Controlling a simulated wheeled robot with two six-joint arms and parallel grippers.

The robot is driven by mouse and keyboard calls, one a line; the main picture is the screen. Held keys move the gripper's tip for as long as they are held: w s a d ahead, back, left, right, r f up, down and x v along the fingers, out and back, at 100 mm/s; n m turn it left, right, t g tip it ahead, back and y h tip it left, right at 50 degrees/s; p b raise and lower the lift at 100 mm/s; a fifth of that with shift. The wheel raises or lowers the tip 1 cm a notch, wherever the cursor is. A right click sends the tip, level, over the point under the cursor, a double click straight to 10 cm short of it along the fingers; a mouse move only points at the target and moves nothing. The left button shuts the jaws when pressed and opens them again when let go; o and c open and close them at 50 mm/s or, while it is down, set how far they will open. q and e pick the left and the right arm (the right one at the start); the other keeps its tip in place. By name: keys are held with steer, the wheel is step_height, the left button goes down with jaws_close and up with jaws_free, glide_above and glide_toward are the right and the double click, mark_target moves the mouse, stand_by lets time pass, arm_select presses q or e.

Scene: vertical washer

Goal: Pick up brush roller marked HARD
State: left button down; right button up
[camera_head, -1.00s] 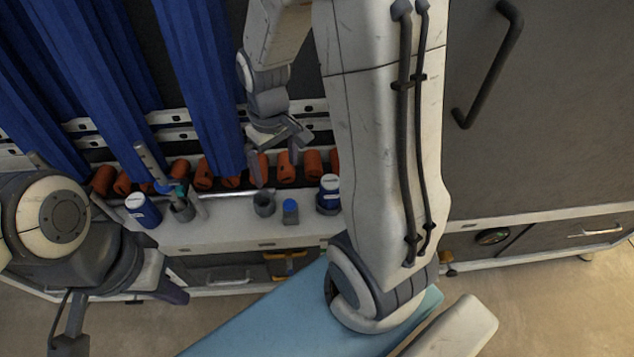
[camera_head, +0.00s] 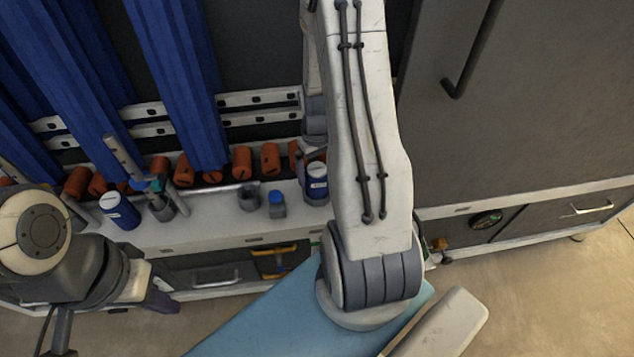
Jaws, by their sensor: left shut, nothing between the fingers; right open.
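A blue cylinder with a white top (camera_head: 121,210) leans at the left of the pale shelf. A similar blue cylinder (camera_head: 317,184) stands upright at the right, beside my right arm. Their markings are too small to read, so I cannot tell which says HARD. My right gripper (camera_head: 312,154) is open, just above and behind the right cylinder, and is largely hidden by my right arm. My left gripper (camera_head: 163,303) is shut and empty, low at the left in front of the shelf, seen from the side.
A grey cup (camera_head: 249,198) and a small blue-topped item (camera_head: 277,204) stand between the blue cylinders. A holder with upright tools (camera_head: 160,207) stands at the left. A dark cabinet (camera_head: 530,120) fills the right.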

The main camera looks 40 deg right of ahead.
steer(key=shift+f, duration=1.55)
steer(key=c, duration=1.4)
